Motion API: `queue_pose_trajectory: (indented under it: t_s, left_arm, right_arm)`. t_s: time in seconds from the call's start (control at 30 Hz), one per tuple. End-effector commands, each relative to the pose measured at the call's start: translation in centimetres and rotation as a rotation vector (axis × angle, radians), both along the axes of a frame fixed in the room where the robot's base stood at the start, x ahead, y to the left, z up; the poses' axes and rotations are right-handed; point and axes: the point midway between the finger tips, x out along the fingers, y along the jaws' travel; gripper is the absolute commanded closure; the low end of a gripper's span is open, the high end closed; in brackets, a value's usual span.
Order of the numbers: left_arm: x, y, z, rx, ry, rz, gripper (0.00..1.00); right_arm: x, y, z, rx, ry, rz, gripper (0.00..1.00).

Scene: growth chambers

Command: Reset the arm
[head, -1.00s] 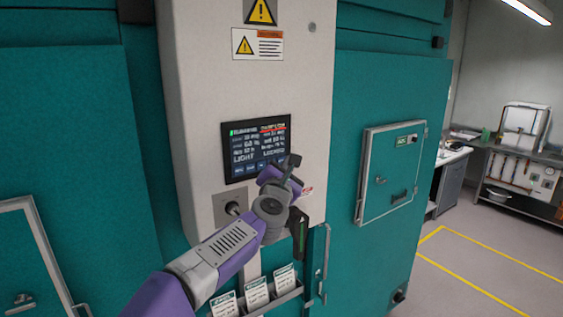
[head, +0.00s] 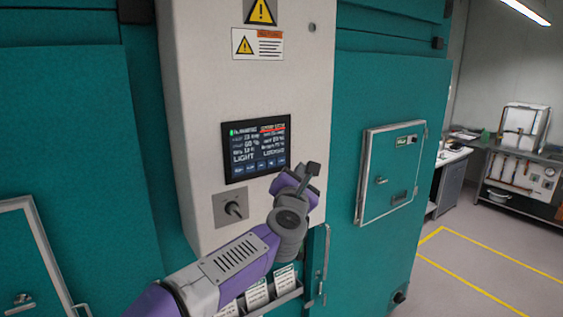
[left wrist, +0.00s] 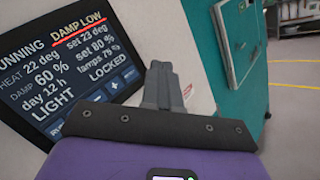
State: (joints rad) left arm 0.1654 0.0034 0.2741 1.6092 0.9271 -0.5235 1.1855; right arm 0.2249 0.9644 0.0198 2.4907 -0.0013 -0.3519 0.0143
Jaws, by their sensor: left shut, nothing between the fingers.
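My left arm reaches in from the bottom of the head view. Its gripper (head: 308,174) is in front of the grey control column, beside the lower right corner of the display (head: 256,148). In the left wrist view the gripper's fingers (left wrist: 163,84) are together and empty, and the display (left wrist: 65,65) fills the upper left. The display reads RUNNING, DAMP LOW, LIGHT and LOCKED. A rotary knob on a grey plate (head: 232,208) sits below the display, clear of the gripper. My right gripper is not in view.
Teal chamber walls (head: 75,130) stand on both sides of the column (head: 200,60). A small hatch door (head: 391,172) is on the right wall. A card rack (head: 258,293) is below my arm. Open floor with yellow lines (head: 470,265) lies to the right.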

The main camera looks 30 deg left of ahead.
Motion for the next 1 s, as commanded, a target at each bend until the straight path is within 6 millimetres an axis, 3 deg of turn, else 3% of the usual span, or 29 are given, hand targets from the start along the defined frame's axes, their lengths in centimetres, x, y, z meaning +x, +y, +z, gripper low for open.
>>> queue_pose_trajectory:
  t_s: [0.73,0.87,0.97,1.0]
  left_arm:
    - [0.0,-0.3,-0.4,0.006,0.008,0.0,1.0]
    - [1.5,-0.9,-4.1,0.067,0.082,-0.015,1.0]
    - [3.5,-1.9,-10.1,0.17,0.202,-0.046,1.0]
    - [4.3,-2.5,-13.1,0.221,0.258,-0.065,1.0]
  right_arm:
    - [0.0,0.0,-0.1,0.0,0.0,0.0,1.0]
    - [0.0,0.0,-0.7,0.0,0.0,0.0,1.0]
    - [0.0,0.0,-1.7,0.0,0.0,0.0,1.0]
    - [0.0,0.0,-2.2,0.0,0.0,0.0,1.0]
